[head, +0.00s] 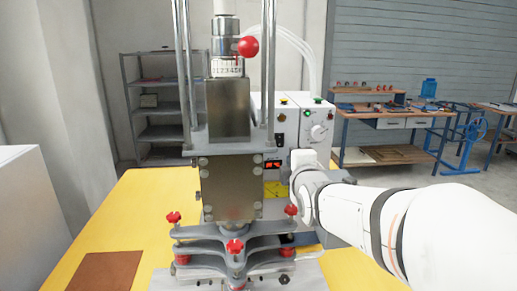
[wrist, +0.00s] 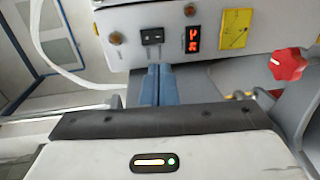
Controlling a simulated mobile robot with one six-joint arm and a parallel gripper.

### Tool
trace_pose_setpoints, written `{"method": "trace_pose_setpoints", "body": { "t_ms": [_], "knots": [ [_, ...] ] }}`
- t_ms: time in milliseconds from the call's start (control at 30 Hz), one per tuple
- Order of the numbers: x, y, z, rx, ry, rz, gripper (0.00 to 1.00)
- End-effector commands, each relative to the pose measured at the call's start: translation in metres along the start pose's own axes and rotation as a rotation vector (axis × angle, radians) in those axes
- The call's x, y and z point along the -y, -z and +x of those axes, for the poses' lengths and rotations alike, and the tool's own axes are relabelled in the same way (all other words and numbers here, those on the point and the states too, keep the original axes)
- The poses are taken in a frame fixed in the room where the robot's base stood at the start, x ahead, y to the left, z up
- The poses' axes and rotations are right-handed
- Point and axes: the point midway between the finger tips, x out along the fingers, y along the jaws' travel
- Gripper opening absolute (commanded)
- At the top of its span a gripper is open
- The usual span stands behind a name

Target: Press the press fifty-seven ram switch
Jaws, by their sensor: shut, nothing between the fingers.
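A black rocker switch (wrist: 152,37) sits on the pale control box (wrist: 120,20), beside a red digit display (wrist: 192,40); I cannot read the digits surely. In the head view a small dark switch (head: 280,140) shows above the lit display (head: 273,165). My gripper (wrist: 157,68) has its blue-grey fingers together and empty, pointing at the box. In the wrist view their tips appear just below the switch; whether they touch the panel I cannot tell. In the head view my white arm reaches in from the right, and the fingertips cannot be made out.
The press column (head: 230,180) with red knobs stands left of my wrist. A red knob (wrist: 288,64) is at the right in the wrist view. A yellow label (wrist: 236,28) is on the box. The yellow table (head: 120,215) holds a brown mat (head: 105,272); shelves and workbenches stand behind.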

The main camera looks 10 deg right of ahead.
Motion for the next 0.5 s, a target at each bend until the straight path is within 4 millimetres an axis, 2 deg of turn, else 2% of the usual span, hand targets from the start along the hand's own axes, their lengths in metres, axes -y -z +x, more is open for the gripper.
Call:
{"method": "trace_pose_setpoints", "body": {
  "t_ms": [500],
  "knots": [
    [0.000, -0.002, 0.090, 0.002, 0.003, 0.001, 0.00]
  ]
}}
